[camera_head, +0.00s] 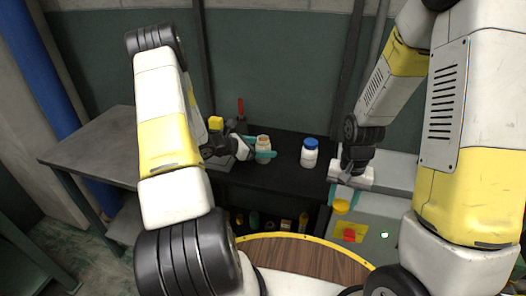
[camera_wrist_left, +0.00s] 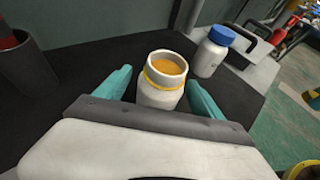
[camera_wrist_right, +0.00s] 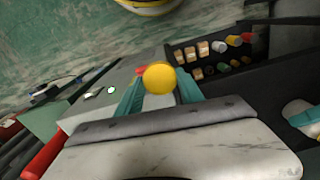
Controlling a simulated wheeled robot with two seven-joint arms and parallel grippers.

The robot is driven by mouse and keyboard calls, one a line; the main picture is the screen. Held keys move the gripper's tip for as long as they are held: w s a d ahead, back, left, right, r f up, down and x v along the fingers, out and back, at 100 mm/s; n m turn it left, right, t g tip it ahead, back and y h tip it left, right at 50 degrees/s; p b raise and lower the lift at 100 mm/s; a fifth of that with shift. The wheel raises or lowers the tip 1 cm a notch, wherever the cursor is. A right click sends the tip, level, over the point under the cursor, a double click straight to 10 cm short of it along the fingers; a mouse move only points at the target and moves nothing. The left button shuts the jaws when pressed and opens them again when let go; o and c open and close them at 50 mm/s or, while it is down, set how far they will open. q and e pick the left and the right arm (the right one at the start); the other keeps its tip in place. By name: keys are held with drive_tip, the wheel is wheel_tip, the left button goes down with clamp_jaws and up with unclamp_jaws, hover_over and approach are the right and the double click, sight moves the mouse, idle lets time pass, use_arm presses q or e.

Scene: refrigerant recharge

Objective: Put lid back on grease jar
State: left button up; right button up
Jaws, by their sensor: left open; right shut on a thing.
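The grease jar (camera_head: 263,143) stands upright and lidless on the black table. Its open mouth and orange-yellow contents show in the left wrist view (camera_wrist_left: 163,80). My left gripper (camera_head: 262,155) is open, its teal fingers on either side of the jar; whether they touch it I cannot tell. A round yellow lid (camera_head: 341,206) is between the teal fingers of my right gripper (camera_head: 343,196), which is shut on it. The lid also shows at the fingertips in the right wrist view (camera_wrist_right: 159,77). It is well to the right of the jar, near the grey bench.
A white bottle with a blue cap (camera_head: 309,153) stands right of the jar. A dark cup holding a red-handled tool (camera_wrist_left: 25,62) is at the left. Black table (camera_head: 285,182) is clear in front.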

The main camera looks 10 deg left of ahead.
sight(267, 139)
use_arm(q)
clamp_jaws()
drive_tip(key=shift+r, duration=0.2)
drive_tip(key=shift+r, duration=0.25)
wheel_tip(267, 139, up, 3)
drive_tip(key=shift+r, duration=0.1)
drive_tip(key=s+a+r, duration=0.1)
drive_tip(key=s+a, duration=0.1)
drive_tip(key=s, duration=1.3)
drive_tip(key=shift+s+a, duration=0.35)
drive_tip(key=shift+s, duration=0.05)
